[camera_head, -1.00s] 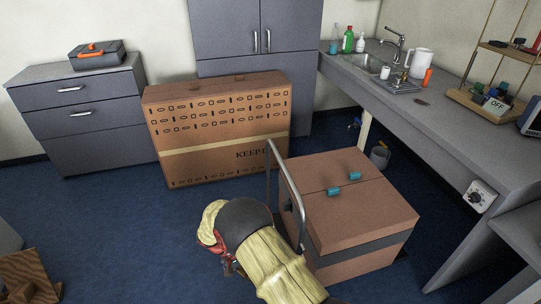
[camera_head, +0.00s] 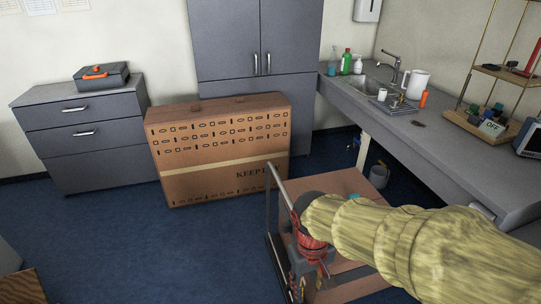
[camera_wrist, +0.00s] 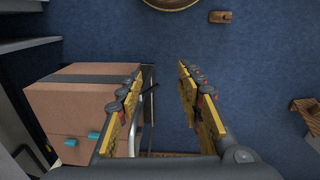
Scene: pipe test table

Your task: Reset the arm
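My arm, in a yellowish padded sleeve, reaches in from the lower right of the head view. My gripper (camera_head: 307,284) points down in front of a brown box (camera_head: 345,184) that stands on a cart with a metal handle. In the wrist view my gripper (camera_wrist: 157,85) has its two yellow fingers spread wide apart. The brown box (camera_wrist: 68,108), with a dark band and teal latches, lies left of the fingers. My arm hides much of it in the head view.
A large brown carton (camera_head: 222,150) stands by grey cabinets (camera_head: 255,35). A grey counter (camera_head: 440,150) with sink and kettle runs along the right. A drawer unit (camera_head: 85,135) carries a toolbox (camera_head: 103,76). Blue floor (camera_head: 150,250) is clear at left.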

